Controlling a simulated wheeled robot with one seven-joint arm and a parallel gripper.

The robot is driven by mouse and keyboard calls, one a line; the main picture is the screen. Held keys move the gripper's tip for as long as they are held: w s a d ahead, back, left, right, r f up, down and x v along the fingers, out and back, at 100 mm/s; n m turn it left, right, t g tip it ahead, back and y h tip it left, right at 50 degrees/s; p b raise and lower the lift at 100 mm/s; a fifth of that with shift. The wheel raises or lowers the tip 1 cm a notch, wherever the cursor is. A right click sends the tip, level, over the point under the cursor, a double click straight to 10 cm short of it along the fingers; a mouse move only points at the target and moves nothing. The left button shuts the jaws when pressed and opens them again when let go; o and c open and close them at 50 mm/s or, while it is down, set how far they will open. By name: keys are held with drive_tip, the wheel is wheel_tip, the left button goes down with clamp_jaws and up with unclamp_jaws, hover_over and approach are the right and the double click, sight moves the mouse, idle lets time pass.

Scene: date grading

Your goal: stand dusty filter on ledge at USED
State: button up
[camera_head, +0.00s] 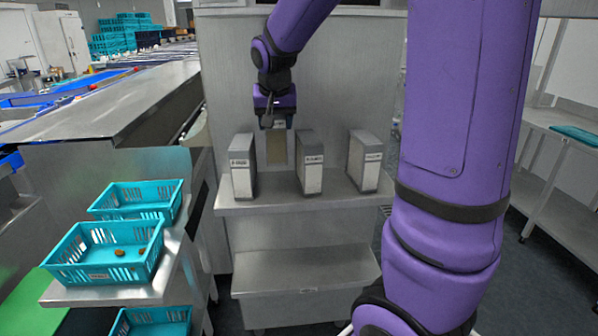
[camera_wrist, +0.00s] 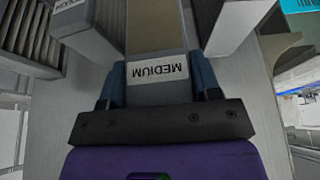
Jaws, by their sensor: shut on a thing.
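My gripper (camera_head: 273,122) is shut on a filter (camera_head: 277,149) with a dusty tan face. It hangs upright below the fingers, between the left and middle grey cases on the ledge (camera_head: 290,202). I cannot tell whether its lower edge touches the ledge. In the wrist view the filter's grey frame (camera_wrist: 157,48) sits between the two blue fingers (camera_wrist: 160,82), with a label reading MEDIUM, upside down. No USED mark is readable.
Three grey cases with white labels stand on the ledge: left (camera_head: 242,166), middle (camera_head: 310,164) and right (camera_head: 364,161). The gap between middle and right is clear. Teal crates (camera_head: 105,252) stand at left. A lower metal shelf (camera_head: 305,270) is below.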

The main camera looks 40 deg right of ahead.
sight(277, 156)
wheel_tip(277, 156, down, 10)
drive_tip(key=shift+r, duration=0.2)
idle(0.4)
drive_tip(key=o, duration=0.6)
drive_tip(key=shift+f, duration=0.15)
drive_tip(key=o, duration=0.4)
